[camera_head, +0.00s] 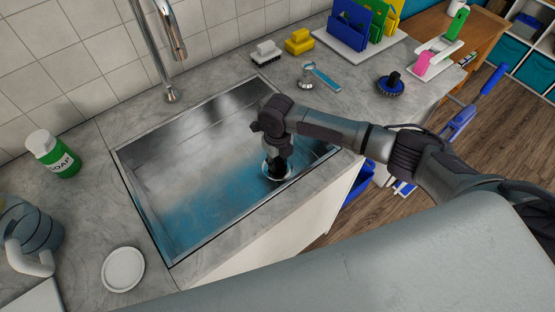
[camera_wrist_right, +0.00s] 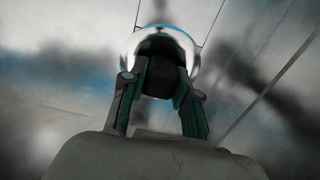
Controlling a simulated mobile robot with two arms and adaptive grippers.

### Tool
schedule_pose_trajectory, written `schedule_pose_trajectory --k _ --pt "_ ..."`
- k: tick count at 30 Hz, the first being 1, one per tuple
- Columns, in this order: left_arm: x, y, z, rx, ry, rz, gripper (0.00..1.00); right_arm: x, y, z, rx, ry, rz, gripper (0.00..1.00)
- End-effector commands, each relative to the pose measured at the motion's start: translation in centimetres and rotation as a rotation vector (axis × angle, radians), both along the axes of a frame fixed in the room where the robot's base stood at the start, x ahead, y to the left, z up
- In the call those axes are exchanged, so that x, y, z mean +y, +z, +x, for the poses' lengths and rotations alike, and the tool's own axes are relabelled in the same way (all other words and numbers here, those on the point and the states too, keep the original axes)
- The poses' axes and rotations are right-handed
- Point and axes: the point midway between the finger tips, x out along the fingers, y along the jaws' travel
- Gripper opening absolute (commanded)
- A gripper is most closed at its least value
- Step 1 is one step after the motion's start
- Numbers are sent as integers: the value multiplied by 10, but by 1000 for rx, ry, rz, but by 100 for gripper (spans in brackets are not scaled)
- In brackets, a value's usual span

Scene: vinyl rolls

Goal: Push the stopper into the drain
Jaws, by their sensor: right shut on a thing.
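My right gripper (camera_head: 277,168) reaches down into the metal sink (camera_head: 185,190) near its right end. It is shut on the black stopper (camera_wrist_right: 162,58), which sits between both fingers (camera_wrist_right: 160,85) in the right wrist view. A shiny metal ring (camera_head: 289,173) surrounds the stopper's lower part at the sink floor, and it also shows in the right wrist view (camera_wrist_right: 192,50). Whether the stopper is seated in the drain or just above it I cannot tell, as the gripper covers much of it. My left gripper is not in view.
The sink's rim and walls stand close around my right gripper. The sink's left part is free.

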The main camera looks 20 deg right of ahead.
Motion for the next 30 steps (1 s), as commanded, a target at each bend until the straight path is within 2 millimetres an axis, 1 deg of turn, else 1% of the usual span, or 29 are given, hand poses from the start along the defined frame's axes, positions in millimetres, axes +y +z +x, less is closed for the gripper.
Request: schedule_pose_trajectory --k 10,11,15,16,22,23,27,30 --pt "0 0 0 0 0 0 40 0 0 0 0 0 0 0" --pt "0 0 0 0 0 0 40 0 0 0 -1 0 0 32" --pt "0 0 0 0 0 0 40 0 0 0 0 0 0 55" --pt "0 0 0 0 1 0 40 0 0 0 0 0 0 59" --pt "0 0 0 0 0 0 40 0 0 0 0 0 0 59" --pt "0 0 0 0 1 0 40 0 0 0 0 0 0 61" --pt "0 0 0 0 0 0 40 0 0 0 0 0 0 84" --pt "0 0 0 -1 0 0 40 0 0 0 0 0 0 84"
